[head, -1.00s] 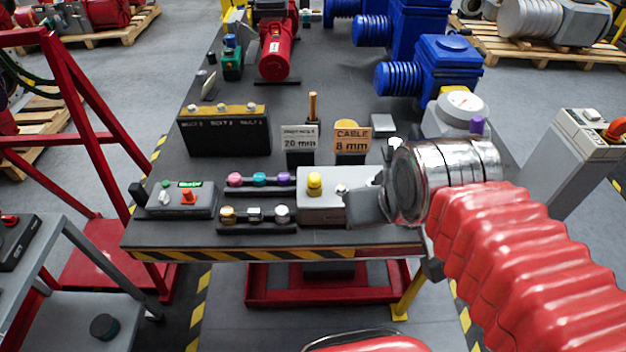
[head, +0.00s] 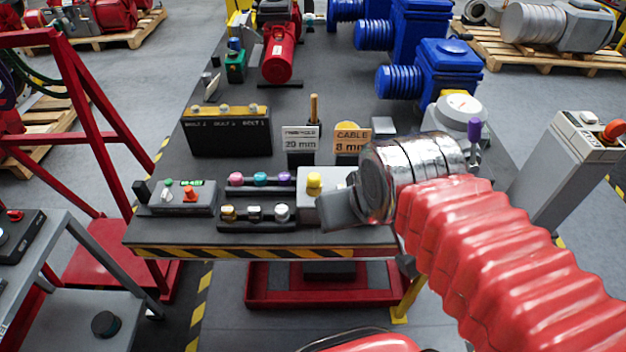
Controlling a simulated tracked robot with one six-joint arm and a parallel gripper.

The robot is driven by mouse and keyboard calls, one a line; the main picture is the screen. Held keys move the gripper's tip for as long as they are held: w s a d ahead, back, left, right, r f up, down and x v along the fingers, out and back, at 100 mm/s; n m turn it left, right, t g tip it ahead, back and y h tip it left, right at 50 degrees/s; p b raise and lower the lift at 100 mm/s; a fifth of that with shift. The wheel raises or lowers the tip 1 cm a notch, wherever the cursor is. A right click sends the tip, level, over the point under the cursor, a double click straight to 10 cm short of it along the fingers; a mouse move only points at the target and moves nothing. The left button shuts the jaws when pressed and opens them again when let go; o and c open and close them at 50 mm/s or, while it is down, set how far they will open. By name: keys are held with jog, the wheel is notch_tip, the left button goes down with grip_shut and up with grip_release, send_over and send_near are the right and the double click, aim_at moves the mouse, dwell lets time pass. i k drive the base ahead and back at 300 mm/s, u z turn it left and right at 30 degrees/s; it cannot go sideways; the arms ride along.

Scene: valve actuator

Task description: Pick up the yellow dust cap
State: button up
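A yellow cap (head: 314,182) sits on top of a light grey block (head: 312,209) near the front edge of the bench. My gripper (head: 342,210) is just right of the block and hides its right part. Its dark grey finger end points left, lower in the picture than the cap and apart from it. I cannot make out two separate fingertips, so its opening is unclear. Nothing shows held in it.
Left of the block are a rack of coloured caps (head: 260,180), a rack of metal fittings (head: 254,214) and a grey switch box (head: 183,198). Behind stand a 20 mm sign (head: 300,140), a cable sign (head: 352,140) and a black bolt box (head: 228,137).

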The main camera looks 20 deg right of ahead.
aim_at(314, 179)
jog(key=z, duration=0.15)
jog(key=k, duration=0.4)
jog(key=z, duration=0.55)
jog(key=k, duration=0.95)
jog(key=z, duration=0.1)
jog(key=i, duration=0.45)
jog(key=u, duration=0.75)
jog(key=i, duration=0.55)
jog(key=u, duration=0.55)
jog(key=i, duration=0.7)
jog(key=u, duration=0.15)
